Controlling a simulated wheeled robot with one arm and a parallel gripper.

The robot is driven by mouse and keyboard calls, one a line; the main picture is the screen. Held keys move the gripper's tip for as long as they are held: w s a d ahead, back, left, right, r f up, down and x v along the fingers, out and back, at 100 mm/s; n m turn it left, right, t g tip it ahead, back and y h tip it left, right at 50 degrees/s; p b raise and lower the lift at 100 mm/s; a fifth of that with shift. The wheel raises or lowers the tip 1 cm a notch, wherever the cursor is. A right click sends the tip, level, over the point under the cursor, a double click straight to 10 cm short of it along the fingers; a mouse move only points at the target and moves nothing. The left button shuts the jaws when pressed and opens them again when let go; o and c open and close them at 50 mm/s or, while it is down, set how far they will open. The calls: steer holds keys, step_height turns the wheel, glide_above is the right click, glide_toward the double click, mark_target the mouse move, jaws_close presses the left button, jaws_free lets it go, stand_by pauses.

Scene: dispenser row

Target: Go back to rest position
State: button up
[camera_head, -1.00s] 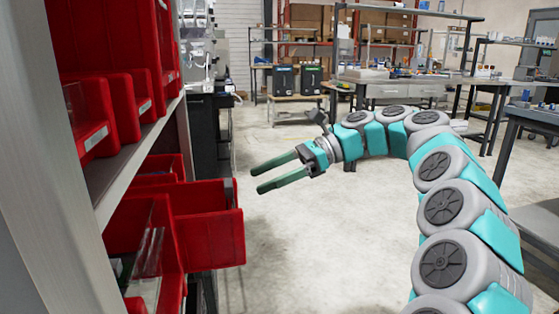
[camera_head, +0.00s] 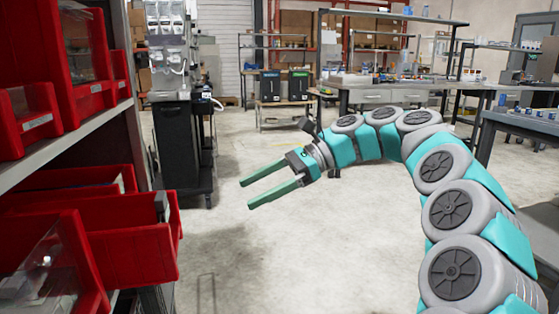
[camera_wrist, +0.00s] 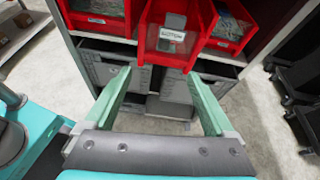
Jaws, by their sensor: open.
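My gripper (camera_head: 262,190) is open and empty in the head view, its two green fingers pointing left over the open floor. It is apart from the red bins, with a gap to the nearest one. In the wrist view the two fingers of my gripper (camera_wrist: 160,95) are spread wide with nothing between them. Beyond them is a shelf with red bins, the middle red bin (camera_wrist: 175,42) sticking out towards me. My arm is bent in an arc on the right of the head view.
The pulled-out red bin (camera_head: 135,240) juts from the shelf (camera_head: 75,140) at the left. A dark cart (camera_head: 183,145) stands behind it. Workbenches (camera_head: 385,95) stand at the back and right. Grey drawers (camera_wrist: 190,98) lie under the bins. The middle floor (camera_head: 300,245) is clear.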

steer(key=s+f+n+h, duration=0.3)
steer(key=s+f, duration=0.1)
steer(key=s, duration=0.3)
steer(key=s+f+n+h, duration=0.2)
steer(key=s+f+n, duration=0.2)
steer(key=s, duration=0.4)
steer(key=s+d+f+n+t+h, duration=0.1)
steer(key=s+d+f+n+h, duration=0.6)
steer(key=s+d+f, duration=1)
steer(key=shift+s+d+f+t+h, duration=0.35)
steer(key=shift+s+d, duration=0.3)
steer(key=shift+d, duration=0.5)
